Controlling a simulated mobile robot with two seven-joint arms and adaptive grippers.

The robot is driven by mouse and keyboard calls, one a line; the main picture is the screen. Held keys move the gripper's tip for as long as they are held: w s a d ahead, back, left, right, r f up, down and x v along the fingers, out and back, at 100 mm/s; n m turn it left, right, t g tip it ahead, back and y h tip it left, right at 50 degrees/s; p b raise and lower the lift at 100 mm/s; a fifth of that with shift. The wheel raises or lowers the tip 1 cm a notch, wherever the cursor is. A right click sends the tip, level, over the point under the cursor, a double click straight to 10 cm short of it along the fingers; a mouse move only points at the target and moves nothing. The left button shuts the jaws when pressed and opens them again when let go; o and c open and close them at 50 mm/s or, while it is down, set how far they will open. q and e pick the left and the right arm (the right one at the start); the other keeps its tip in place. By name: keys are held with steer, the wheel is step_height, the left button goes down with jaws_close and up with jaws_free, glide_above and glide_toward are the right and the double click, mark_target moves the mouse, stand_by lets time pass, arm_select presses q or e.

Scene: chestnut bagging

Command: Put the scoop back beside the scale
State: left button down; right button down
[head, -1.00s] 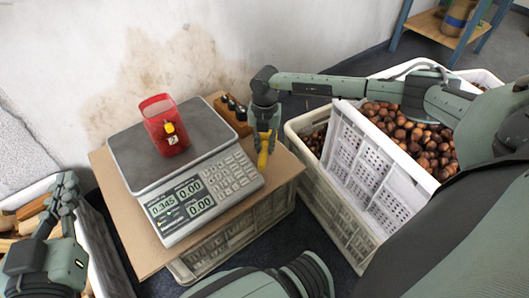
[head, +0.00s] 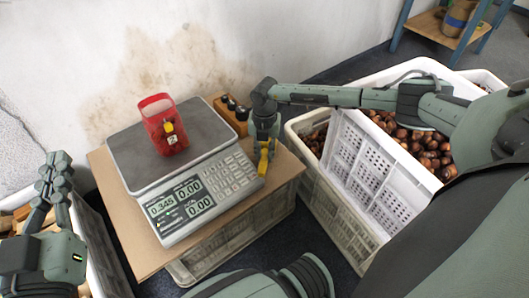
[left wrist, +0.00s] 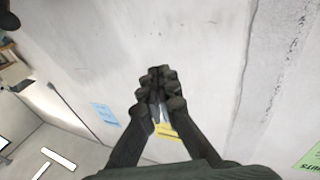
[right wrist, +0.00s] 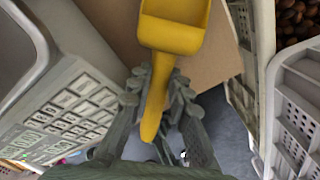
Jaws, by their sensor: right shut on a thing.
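The yellow scoop (head: 264,158) is beside the right edge of the scale (head: 185,205), over the cardboard top. My right gripper (head: 265,128) is shut on its handle; the right wrist view shows the scoop (right wrist: 175,32) with the handle between the fingers (right wrist: 155,88). I cannot tell whether the scoop touches the cardboard. The scale carries a red mesh bag (head: 165,130) with a yellow tag, and its display reads 0.345. My left gripper (head: 55,165) is at the far left, away from the scale. Its fingertips meet in the left wrist view (left wrist: 157,80), with nothing held.
The cardboard top (head: 130,235) lies on a crate. A wooden block with dark-topped pieces (head: 228,118) stands behind the scale. White crates with chestnuts (head: 375,175) stand at the right. Another crate (head: 100,240) is at the left. A wall (head: 90,50) rises behind.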

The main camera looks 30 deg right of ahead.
steer(key=shift+f, duration=0.3)
steer(key=c, duration=1.4)
jaws_free()
arm_select(q)
steer(key=shift+s+d+r+t+h, duration=0.1)
steer(key=shift+d+r+t+h, duration=0.1)
steer(key=shift+r, duration=0.3)
steer(key=shift+s+d+r+t+h, duration=0.1)
steer(key=shift+d+r+t, duration=0.1)
steer(key=shift+r, duration=0.25)
steer(key=shift+a, duration=0.1)
